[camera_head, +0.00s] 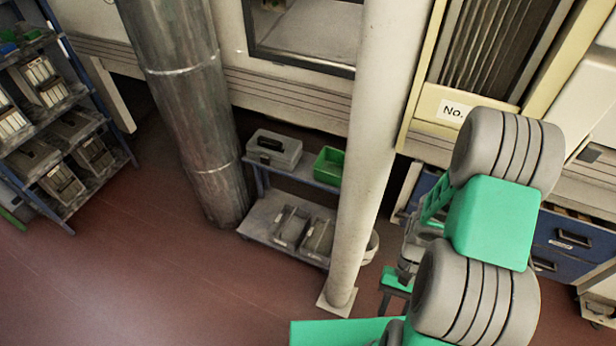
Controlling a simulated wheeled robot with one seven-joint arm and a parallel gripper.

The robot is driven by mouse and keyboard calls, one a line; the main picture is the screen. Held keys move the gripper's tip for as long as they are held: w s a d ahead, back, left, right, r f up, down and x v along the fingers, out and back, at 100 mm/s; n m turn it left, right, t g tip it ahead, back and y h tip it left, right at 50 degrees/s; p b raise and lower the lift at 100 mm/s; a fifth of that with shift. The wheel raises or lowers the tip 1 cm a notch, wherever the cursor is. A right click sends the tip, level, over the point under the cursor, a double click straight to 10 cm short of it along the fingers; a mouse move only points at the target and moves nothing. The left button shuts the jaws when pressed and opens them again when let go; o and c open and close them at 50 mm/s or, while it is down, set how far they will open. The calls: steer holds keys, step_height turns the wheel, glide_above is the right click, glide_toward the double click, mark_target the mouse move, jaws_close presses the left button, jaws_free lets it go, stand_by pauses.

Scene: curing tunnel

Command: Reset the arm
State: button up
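My arm of grey ribbed joints and green links rises on the right side of the head view, bent and tilted. Beyond its near links, a smaller grey and green end shows beside the pale column. My gripper (396,298) appears to be at that end, low and small, with a green body and dark tips. The near links cover part of it. I cannot tell whether the fingers are open or shut. I see no object held.
A pale round column (375,140) stands just left of my arm. A dark metal pipe (185,95) and a cart (262,215) with grey boxes and a green bin (329,166) stand behind. A shelf rack (75,140) is at left. Red floor (130,270) is clear at lower left. Blue drawers (568,238) are at right.

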steer(key=w+a+r+n+t+h+b, duration=0.1)
steer(key=w+r+t, duration=0.4)
steer(key=r, duration=0.6)
steer(key=w+a+r+n+t+h+b, duration=0.2)
steer(key=w+a+r+n+t, duration=0.1)
steer(key=w+r, duration=0.5)
step_height(320, 180, up, 3)
steer(key=a+t, duration=0.1)
steer(key=t, duration=0.1)
steer(key=shift+w+a+n+t, duration=0.3)
steer(key=shift+w+a, duration=0.05)
steer(key=shift+a, duration=0.05)
